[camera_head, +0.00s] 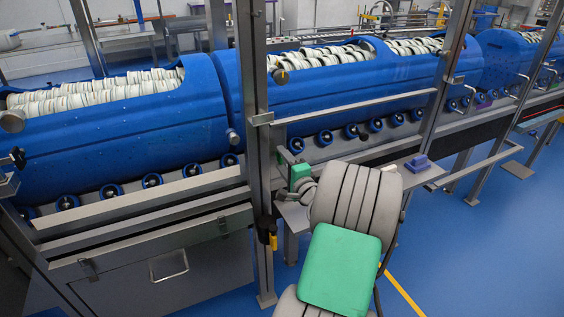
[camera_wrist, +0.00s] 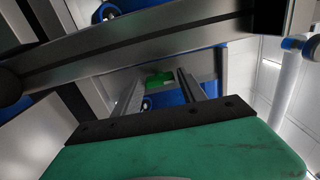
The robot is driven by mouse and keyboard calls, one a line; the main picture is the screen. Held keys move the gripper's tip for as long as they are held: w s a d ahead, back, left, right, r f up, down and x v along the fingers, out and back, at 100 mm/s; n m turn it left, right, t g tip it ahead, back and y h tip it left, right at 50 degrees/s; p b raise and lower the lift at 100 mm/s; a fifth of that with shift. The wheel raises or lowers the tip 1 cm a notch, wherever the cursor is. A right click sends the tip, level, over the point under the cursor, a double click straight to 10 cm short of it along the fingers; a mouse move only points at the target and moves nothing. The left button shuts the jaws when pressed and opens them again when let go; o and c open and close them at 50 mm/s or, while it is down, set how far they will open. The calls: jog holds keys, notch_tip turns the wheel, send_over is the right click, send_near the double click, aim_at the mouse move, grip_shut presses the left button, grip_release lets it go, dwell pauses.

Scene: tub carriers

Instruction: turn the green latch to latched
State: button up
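In the wrist view a small green piece (camera_wrist: 159,79), which looks like the green latch, lies ahead between my fingertips, in front of blue and grey surfaces. It is small and partly framed by the fingers, so its turn position and any contact cannot be told. My gripper (camera_wrist: 160,88) is open, with two grey fingers apart and nothing seen held between them. In the head view my gripper (camera_head: 287,156) is small beside the steel post, beyond its green housing. I cannot make out the latch in the head view.
A steel post (camera_head: 251,130) stands close left of my gripper. A grey beam (camera_wrist: 130,45) crosses the wrist view above the fingers. Blue tubs (camera_head: 120,125) full of pale discs rest on rollers behind. A purple block (camera_head: 418,163) sits on a ledge at right. Blue floor is open at right.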

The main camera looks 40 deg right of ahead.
jog(key=shift+o, duration=1.3)
jog(key=shift+s, duration=0.15)
jog(key=v, duration=0.7)
jog(key=shift+s, duration=0.3)
jog(key=shift+a, duration=0.15)
